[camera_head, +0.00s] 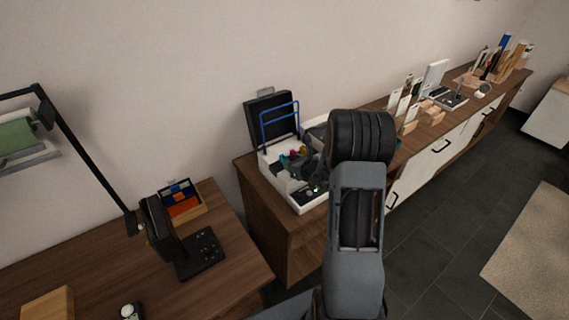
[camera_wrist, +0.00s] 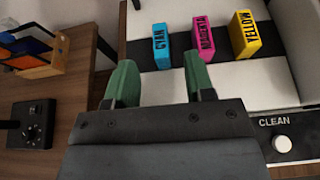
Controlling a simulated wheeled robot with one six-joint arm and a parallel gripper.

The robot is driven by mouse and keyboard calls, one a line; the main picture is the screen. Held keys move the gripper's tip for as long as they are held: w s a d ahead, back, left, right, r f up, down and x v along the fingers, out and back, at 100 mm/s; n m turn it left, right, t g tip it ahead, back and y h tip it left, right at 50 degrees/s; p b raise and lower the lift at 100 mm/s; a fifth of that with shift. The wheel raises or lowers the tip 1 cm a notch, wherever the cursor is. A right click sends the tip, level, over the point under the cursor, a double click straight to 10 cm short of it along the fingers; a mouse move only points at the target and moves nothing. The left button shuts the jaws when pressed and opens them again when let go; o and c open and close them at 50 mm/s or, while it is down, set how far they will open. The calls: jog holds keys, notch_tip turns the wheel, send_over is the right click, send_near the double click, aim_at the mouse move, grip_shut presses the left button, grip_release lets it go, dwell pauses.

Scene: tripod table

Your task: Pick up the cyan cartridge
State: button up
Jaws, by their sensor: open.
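The cyan cartridge (camera_wrist: 161,46) stands in the wrist view as a small bright blue block with "CYAN" lettered on its side. It is at the left end of a row, on a dark strip across a white printer bed (camera_wrist: 221,79). The magenta cartridge (camera_wrist: 203,37) is to its right, and the yellow cartridge (camera_wrist: 246,36) is beyond that. My gripper (camera_wrist: 160,76) is open, with green fingers and nothing between them. In the picture, the cyan cartridge lies just above the gap between the fingertips, apart from them.
In the head view, the printer (camera_head: 268,166) has its dark lid (camera_head: 268,113) raised and a blue frame (camera_head: 280,127) standing by it. In the wrist view, a "CLEAN" knob (camera_wrist: 282,144) is at lower right. An orange-and-blue organizer (camera_wrist: 38,49) stands at left.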

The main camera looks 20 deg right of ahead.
aim_at(285, 158)
jog(key=shift+p+x, duration=0.9)
jog(key=shift+x, duration=1.8)
jog(key=shift+c, duration=0.2)
grip_shut()
